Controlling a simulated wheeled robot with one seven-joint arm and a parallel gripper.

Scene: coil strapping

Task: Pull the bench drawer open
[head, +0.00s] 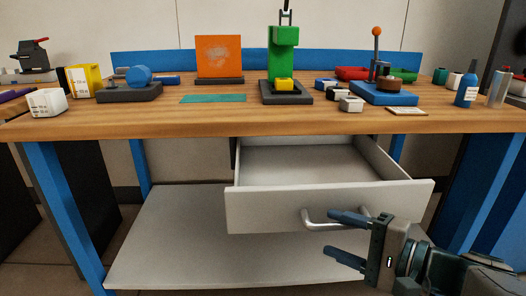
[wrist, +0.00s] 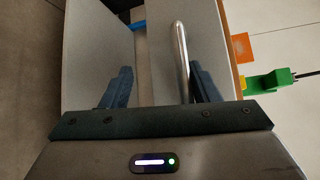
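The bench drawer (head: 262,207) is pulled out under the wooden bench top, and its visible inside looks empty. Its pale front also shows in the wrist view (wrist: 213,45). A curved metal handle (head: 318,222) is on the drawer front; in the wrist view the handle bar (wrist: 181,50) lies between my fingers, much closer to the right one. My gripper (head: 332,233) is open in front of the drawer. In the wrist view my gripper (wrist: 160,80) has its fingers well apart, not shut on the handle. The upper finger covers part of the handle in the head view.
The bench top (head: 200,123) carries a green press (head: 283,50), an orange panel (head: 219,57), a blue fixture (head: 383,94) and a blue bottle (head: 467,90). A lower shelf (head: 170,245) lies below the drawer. Blue legs (head: 62,210) stand at the sides.

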